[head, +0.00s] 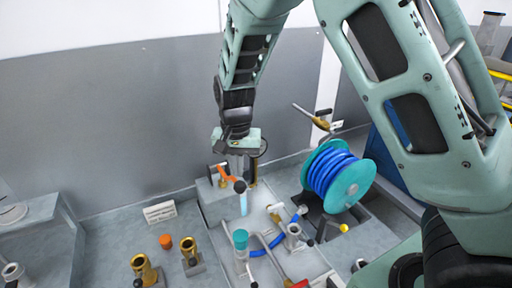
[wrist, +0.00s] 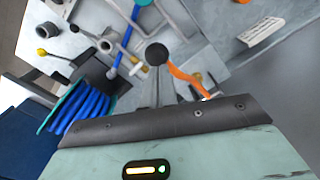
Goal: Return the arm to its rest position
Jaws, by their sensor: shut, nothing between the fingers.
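My arm reaches in from the upper right of the head view and bends down over the bench. My gripper (head: 238,174) points down there, its fingers close together and empty. It also shows in the wrist view (wrist: 157,88), with the fingers shut. A black ball knob (head: 240,187) sits right at the fingertips in the head view, with a pale blue rod below it. The knob shows just past the fingertips in the wrist view (wrist: 157,53); I cannot tell if they touch. An orange lever (head: 226,175) is beside the fingers.
A blue hose reel (head: 335,176) with teal flanges stands right of the gripper. Brass fittings (head: 144,268), an orange cap (head: 166,241) and a white label (head: 159,212) are at left. Pipes and a teal-topped valve (head: 240,240) lie below. A grey wall (head: 110,120) is behind.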

